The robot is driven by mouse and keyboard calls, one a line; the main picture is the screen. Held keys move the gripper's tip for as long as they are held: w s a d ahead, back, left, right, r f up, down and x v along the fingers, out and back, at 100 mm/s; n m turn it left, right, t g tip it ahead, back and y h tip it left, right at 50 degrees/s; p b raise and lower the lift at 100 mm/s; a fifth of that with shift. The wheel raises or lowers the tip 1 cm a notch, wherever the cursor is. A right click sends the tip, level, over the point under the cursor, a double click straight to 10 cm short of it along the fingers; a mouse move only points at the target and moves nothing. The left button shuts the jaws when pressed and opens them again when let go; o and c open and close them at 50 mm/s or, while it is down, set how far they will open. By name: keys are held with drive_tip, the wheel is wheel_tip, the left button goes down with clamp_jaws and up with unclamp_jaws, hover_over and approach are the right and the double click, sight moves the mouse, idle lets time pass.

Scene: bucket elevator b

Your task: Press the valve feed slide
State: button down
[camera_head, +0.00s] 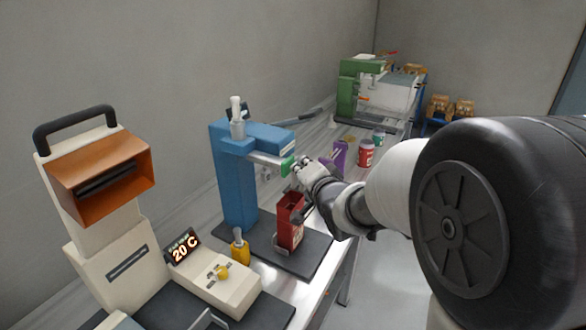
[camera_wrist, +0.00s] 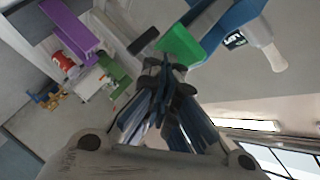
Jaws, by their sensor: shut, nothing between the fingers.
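A blue valve station (camera_head: 238,180) stands on a dark base at the middle of the bench. A light slide with a green end (camera_head: 287,165) sticks out to the right from under its blue head; I take this as the valve feed slide. My gripper (camera_head: 299,168) is shut and empty, just right of the green end. In the wrist view, the green end (camera_wrist: 180,45) lies just beyond my fingertips (camera_wrist: 165,72). I cannot tell whether they touch it. A red open container (camera_head: 290,222) stands on the base below my gripper.
A cream machine with an orange hood (camera_head: 100,175) and a "20 C" display (camera_head: 184,249) stands at the left. A yellow bottle (camera_head: 240,250) stands beside the blue station. A purple item (camera_head: 339,154), a red jar (camera_head: 366,153) and a green machine (camera_head: 358,90) stand farther back.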

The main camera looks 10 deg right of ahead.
drive_tip(key=shift+w+a, duration=0.4)
drive_tip(key=shift+a, duration=0.15)
idle(0.5)
drive_tip(key=shift+s+d, duration=0.1)
drive_tip(key=shift+d, duration=0.05)
drive_tip(key=shift+s+d, duration=0.9)
drive_tip(key=shift+d, duration=0.3)
drive_tip(key=shift+s+d+p, duration=0.4)
drive_tip(key=shift+s+d, duration=0.35)
drive_tip(key=shift+d, duration=0.3)
drive_tip(key=shift+s+d+p, duration=0.35)
drive_tip(key=shift+s+d, duration=0.4)
drive_tip(key=shift+d, duration=0.25)
